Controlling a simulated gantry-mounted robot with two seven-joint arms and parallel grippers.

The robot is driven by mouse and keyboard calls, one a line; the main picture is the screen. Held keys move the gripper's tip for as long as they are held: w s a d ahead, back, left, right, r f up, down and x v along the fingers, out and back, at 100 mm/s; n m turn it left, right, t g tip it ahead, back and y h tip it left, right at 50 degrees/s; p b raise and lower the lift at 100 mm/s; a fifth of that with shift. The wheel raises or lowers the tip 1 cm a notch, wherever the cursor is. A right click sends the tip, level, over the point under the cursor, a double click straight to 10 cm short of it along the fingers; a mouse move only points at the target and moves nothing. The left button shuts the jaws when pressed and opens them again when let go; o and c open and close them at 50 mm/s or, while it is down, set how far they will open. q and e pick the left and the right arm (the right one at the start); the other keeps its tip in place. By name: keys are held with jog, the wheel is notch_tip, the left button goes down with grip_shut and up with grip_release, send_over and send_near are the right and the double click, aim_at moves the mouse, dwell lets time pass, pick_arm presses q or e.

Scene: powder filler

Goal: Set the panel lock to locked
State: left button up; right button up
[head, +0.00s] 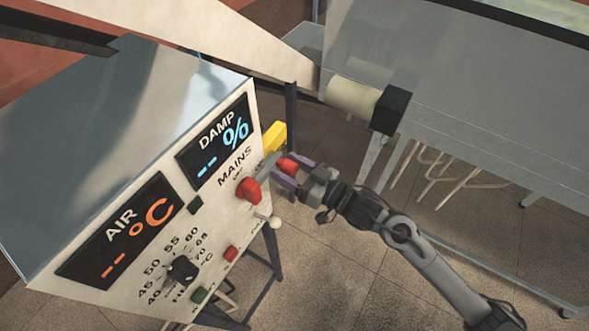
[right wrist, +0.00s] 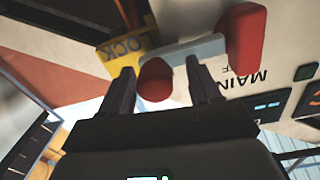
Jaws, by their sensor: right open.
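The panel lock shows as a yellow piece (head: 274,137) at the right edge of the control panel; in the right wrist view its yellow face (right wrist: 128,48) carries letters reading "OCK". A grey bar (right wrist: 195,49) runs between the yellow piece and the red mains handle (head: 249,188). A red knob (head: 287,165) sits by the bar. My right gripper (head: 290,171) is open, with its fingers on either side of the knob; the right wrist view also shows the knob (right wrist: 155,80) between the fingertips. Contact cannot be told. My left gripper is out of view.
The panel (head: 150,211) has dark AIR and DAMP displays, a black dial (head: 182,269), a red button (head: 231,254), a green button (head: 199,295) and a white-tipped lever (head: 274,222). A grey machine (head: 480,120) with a roller stands at the right. Open floor lies between.

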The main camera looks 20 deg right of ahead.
jog(key=shift+s+d+f, duration=0.1)
jog(key=shift+s+d, duration=0.2)
jog(key=shift+s, duration=0.1)
jog(key=b+v, duration=0.2)
jog(key=v, duration=0.7)
jog(key=shift+s+d+b, duration=0.15)
jog(key=shift+s+b, duration=0.2)
jog(key=shift+b, duration=0.05)
jog(key=s+d+f+m+g+h+p, duration=0.1)
jog(key=s+f+g+h+p, duration=0.2)
jog(key=s, duration=0.6)
jog(key=s+f+m+g+h+p, duration=0.2)
jog(key=s+f+g+h+p, duration=0.1)
jog(key=s+f+g+h, duration=0.4)
notch_tip(320, 180, down, 4)
jog(key=shift+s+d+r+g, duration=0.3)
jog(key=shift+s+g, duration=0.3)
jog(key=shift+s, duration=0.3)
